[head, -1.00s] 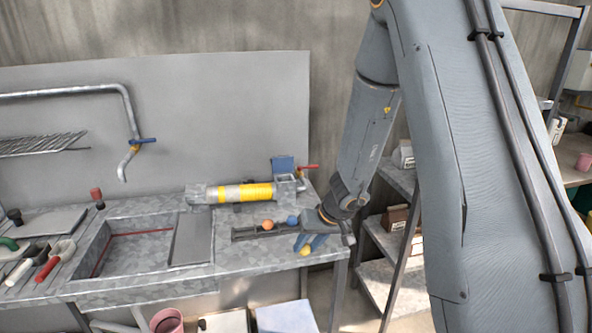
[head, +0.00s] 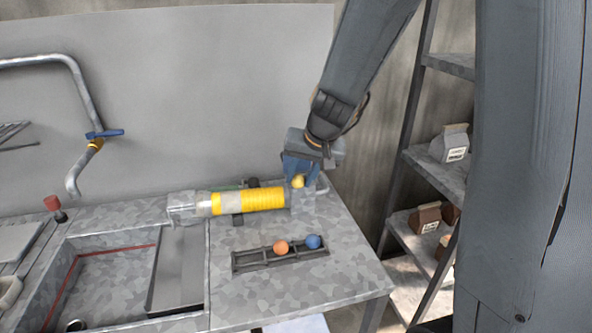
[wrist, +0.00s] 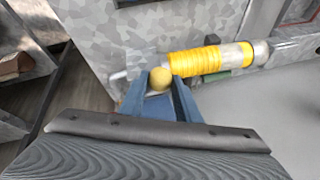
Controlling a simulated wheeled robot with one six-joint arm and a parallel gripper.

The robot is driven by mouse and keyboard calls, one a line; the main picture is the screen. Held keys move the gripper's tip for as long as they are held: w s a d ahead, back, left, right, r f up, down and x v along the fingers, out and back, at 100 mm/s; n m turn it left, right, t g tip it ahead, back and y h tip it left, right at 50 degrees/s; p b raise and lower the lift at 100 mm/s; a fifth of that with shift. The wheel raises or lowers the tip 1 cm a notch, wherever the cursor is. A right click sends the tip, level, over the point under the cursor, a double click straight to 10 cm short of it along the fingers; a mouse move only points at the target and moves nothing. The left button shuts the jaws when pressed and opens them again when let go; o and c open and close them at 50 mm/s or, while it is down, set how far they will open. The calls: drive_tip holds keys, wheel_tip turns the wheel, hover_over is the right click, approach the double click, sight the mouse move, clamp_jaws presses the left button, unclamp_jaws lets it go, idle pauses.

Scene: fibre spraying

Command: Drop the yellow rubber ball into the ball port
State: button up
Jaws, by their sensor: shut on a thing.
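The yellow rubber ball (head: 298,181) is held between the blue fingers of my gripper (head: 301,172). In the wrist view the ball (wrist: 160,78) sits between the fingertips (wrist: 160,88). My gripper points down at the right end of the silver and yellow cylinder (head: 250,199), which also shows in the wrist view (wrist: 195,62). The grey ball port (head: 302,199) at that end is mostly hidden by my gripper and the ball. The ball appears over or just beside the port; I cannot tell its exact height or alignment.
A dark rack (head: 262,267) with an orange ball (head: 281,247) and a blue ball (head: 313,241) lies on the counter in front. A sink (head: 105,285) and a tap (head: 75,130) are at left. A shelf unit (head: 440,180) stands right of the counter.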

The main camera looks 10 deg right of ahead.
drive_tip(key=shift+w+d+f, duration=0.2)
drive_tip(key=shift+w+d, duration=0.2)
drive_tip(key=shift+w, duration=0.65)
drive_tip(key=shift+w+d+f, duration=0.15)
drive_tip(key=shift+w+d, duration=0.25)
drive_tip(key=shift+w, duration=0.7)
drive_tip(key=shift+w+d+f, duration=0.2)
drive_tip(key=shift+w+d, duration=0.2)
drive_tip(key=shift+w, duration=0.65)
drive_tip(key=o, duration=1.1)
drive_tip(key=v, duration=0.7)
drive_tip(key=shift+r, duration=0.4)
drive_tip(key=shift+s, duration=0.1)
